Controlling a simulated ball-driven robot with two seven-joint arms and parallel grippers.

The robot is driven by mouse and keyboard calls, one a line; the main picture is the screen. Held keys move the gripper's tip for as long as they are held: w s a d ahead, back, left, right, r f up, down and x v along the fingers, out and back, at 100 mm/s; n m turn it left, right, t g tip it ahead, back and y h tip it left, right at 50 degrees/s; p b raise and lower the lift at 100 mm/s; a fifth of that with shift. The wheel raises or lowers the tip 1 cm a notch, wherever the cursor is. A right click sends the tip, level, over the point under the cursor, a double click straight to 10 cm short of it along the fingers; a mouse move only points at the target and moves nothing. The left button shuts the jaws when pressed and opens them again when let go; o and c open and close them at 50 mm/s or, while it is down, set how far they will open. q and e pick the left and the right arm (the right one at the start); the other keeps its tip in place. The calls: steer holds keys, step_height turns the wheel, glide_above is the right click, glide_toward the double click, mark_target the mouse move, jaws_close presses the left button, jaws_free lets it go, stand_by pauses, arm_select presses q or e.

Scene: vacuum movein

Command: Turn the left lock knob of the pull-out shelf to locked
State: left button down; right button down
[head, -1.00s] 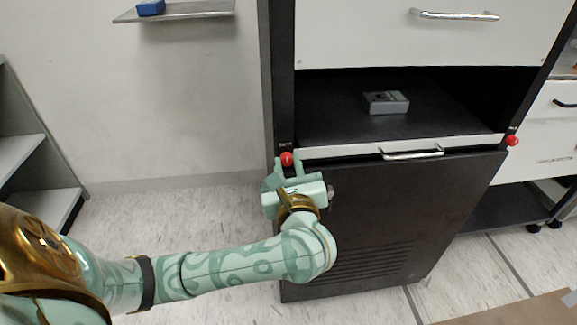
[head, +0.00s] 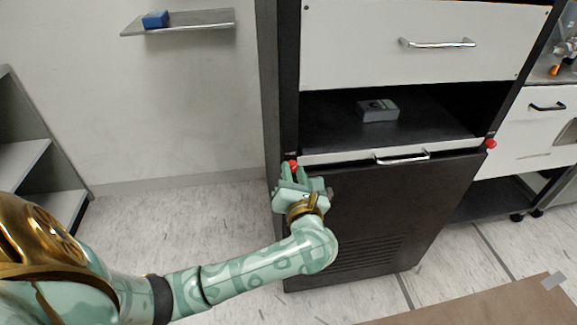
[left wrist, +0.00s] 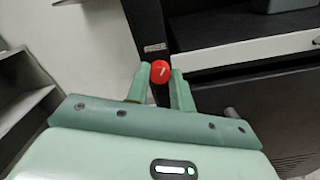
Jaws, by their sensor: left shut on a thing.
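The left lock knob (head: 292,165) is a small red knob at the left end of the pull-out shelf (head: 330,157), on the dark cabinet frame. In the left wrist view the red knob (left wrist: 160,71) sits between my fingertips, with a short white mark on its face. The mark runs slanted. My left gripper (head: 291,170) is shut on the knob, its green fingers at either side. The fingers also show in the left wrist view (left wrist: 160,80). The right lock knob (head: 491,144), also red, is at the shelf's other end. My right gripper is not in view.
A grey box (head: 377,111) lies on the dark surface in the open bay. A chrome handle (head: 402,157) is on the shelf front. A white drawer (head: 420,45) is above and a dark panel below. A wall shelf (head: 190,23) holds a blue block (head: 155,19).

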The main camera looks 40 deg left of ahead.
arm_select(q)
steer(key=shift+r+m+p, duration=0.25)
steer(key=shift+m+p, duration=0.2)
steer(key=shift+m, duration=0.05)
steer(key=m+p, duration=0.4)
steer(key=shift+d+m, duration=0.1)
steer(key=shift+m, duration=0.2)
steer(key=m+p, duration=0.3)
steer(key=shift+f+m, duration=0.2)
steer(key=shift+m, duration=0.1)
steer(key=shift+f+m+p, duration=0.15)
steer(key=shift+m+p, duration=0.55)
steer(key=shift+p, duration=0.05)
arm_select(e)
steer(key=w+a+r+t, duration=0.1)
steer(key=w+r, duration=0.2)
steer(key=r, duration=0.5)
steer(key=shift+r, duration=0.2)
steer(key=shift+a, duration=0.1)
arm_select(q)
steer(key=c, duration=1.3)
jaws_free()
steer(key=shift+o, duration=0.5)
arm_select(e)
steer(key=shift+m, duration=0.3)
